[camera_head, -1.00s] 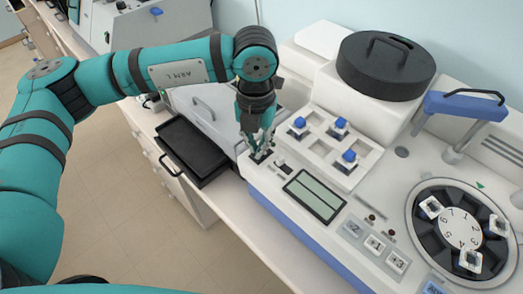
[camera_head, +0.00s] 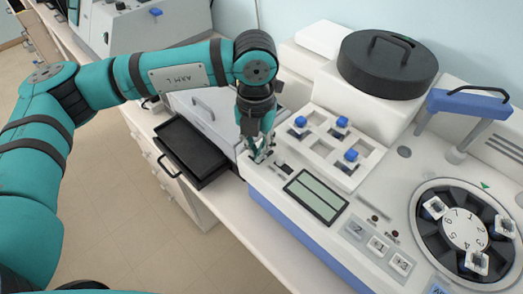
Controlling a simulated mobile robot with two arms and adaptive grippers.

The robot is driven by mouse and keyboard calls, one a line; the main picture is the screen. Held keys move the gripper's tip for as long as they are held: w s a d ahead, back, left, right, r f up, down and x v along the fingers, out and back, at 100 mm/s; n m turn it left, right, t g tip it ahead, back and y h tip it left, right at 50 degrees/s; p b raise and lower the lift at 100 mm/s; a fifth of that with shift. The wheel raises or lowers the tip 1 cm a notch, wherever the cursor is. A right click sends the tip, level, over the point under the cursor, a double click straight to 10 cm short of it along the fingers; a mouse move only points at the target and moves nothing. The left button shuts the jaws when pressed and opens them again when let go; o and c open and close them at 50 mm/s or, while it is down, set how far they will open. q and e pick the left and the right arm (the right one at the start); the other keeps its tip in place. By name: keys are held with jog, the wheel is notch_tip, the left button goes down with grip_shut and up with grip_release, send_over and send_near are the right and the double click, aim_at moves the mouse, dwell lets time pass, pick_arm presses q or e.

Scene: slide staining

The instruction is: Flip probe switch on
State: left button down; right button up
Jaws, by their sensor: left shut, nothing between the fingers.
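My left gripper (camera_head: 259,153) is shut and empty. It points down at the left end of the white staining machine (camera_head: 345,225), with its fingertips at a small dark switch area left of the display. The fingers partly hide that area, so I cannot tell the switch's position or whether they touch it. A second small dark-and-white switch (camera_head: 284,168) shows just right of the fingertips, above the display (camera_head: 315,196). Which one is the probe switch I cannot read. My right gripper is not in view.
Blue-topped pieces (camera_head: 342,122) sit in a white rack behind the display. A black tray (camera_head: 192,150) lies left of the machine.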

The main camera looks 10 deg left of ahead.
pick_arm(q)
jog(key=shift+s+f+b, duration=0.1)
jog(key=shift+f+b, duration=0.2)
jog(key=shift+f, duration=0.05)
jog(key=shift+r, duration=0.2)
jog(key=shift+r+p, duration=0.35)
jog(key=shift+r, duration=0.2)
jog(key=shift+r+p, duration=1)
jog(key=shift+r, duration=1.85)
jog(key=shift+f, duration=0.1)
